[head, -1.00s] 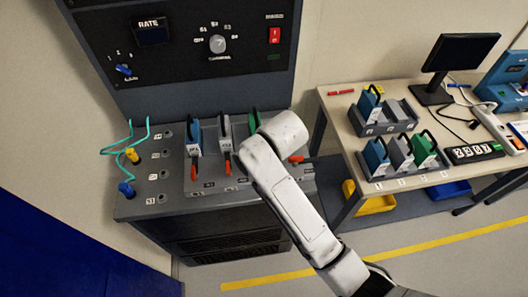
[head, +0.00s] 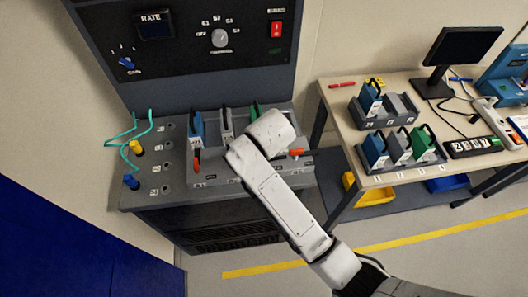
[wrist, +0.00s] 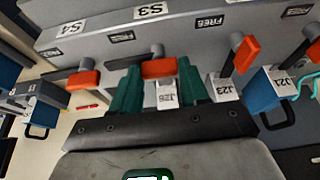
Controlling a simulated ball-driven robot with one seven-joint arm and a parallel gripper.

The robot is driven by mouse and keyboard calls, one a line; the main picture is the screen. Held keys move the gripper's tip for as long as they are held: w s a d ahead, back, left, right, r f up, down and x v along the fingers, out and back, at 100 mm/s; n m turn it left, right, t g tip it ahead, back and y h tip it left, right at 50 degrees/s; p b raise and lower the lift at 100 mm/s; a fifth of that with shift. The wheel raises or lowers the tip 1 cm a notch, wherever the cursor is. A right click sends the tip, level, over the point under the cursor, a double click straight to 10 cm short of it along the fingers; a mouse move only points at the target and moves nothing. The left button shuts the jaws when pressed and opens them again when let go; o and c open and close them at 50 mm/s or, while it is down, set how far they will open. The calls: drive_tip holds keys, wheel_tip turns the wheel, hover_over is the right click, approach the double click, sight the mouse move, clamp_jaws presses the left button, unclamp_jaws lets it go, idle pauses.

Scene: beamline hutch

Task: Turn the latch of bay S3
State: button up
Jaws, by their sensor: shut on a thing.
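The latch of bay S3 (wrist: 160,67) is an orange handle on a grey post, in the middle of the wrist view below the S3 label (wrist: 150,11). My gripper (wrist: 158,82) has dark green fingers, one on each side of this handle, and is shut on it. A labelled module (wrist: 167,96) shows between the fingers. In the head view my gripper and the S3 latch are hidden behind my white arm. The top of a green module (head: 254,111) shows behind the arm.
Neighbouring orange latches stand close on both sides: S4's (wrist: 82,80) and another (wrist: 247,55), beside the J23 module (wrist: 222,87). A blue module (head: 196,128) stands in the leftmost bay. A table (head: 345,117) with module racks is at right.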

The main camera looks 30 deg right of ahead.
drive_tip(key=o, duration=1.1)
drive_tip(key=shift+c, duration=0.2)
drive_tip(key=b+v, duration=0.1)
drive_tip(key=v, duration=0.9)
drive_tip(key=shift+s+r, duration=0.15)
drive_tip(key=shift+r, duration=0.2)
